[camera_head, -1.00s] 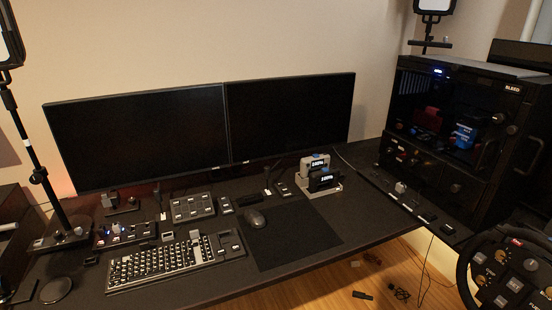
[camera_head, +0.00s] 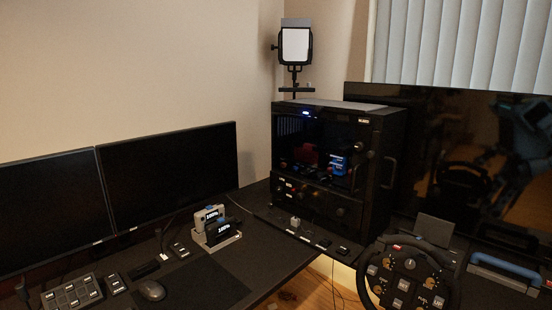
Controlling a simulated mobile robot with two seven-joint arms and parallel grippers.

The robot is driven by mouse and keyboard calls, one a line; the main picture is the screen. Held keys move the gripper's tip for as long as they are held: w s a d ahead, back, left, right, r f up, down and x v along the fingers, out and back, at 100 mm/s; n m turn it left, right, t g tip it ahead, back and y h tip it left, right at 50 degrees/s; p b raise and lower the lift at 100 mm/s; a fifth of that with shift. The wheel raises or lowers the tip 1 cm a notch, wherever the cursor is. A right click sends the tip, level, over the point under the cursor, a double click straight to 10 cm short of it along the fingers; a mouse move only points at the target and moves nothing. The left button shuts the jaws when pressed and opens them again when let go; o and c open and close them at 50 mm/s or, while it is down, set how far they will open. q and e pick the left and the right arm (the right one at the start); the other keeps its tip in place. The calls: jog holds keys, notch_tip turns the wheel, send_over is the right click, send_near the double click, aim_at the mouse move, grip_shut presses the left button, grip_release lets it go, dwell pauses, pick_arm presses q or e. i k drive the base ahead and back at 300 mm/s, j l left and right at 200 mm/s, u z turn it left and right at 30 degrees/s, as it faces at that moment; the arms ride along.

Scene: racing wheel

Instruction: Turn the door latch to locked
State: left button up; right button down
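The black cabinet (camera_head: 345,114) stands on the desk in the middle of the view. Its dark front door (camera_head: 322,140) looks closed, and red and blue items show behind it. A vertical bar handle (camera_head: 388,172) is at the right of its front. Small round knobs sit just left of the handle, one of them an upper knob (camera_head: 371,154). I cannot tell which part is the door latch or how it is turned. Neither of my grippers is in view.
A steering wheel (camera_head: 372,292) with buttons stands in front of the cabinet to the right. A large dark screen (camera_head: 440,125) is behind it. Two monitors (camera_head: 170,178) and a battery charger (camera_head: 215,238) are at the left. A lamp (camera_head: 295,46) rises behind the cabinet.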

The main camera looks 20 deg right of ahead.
aim_at(360, 147)
jog(key=z, duration=1.3)
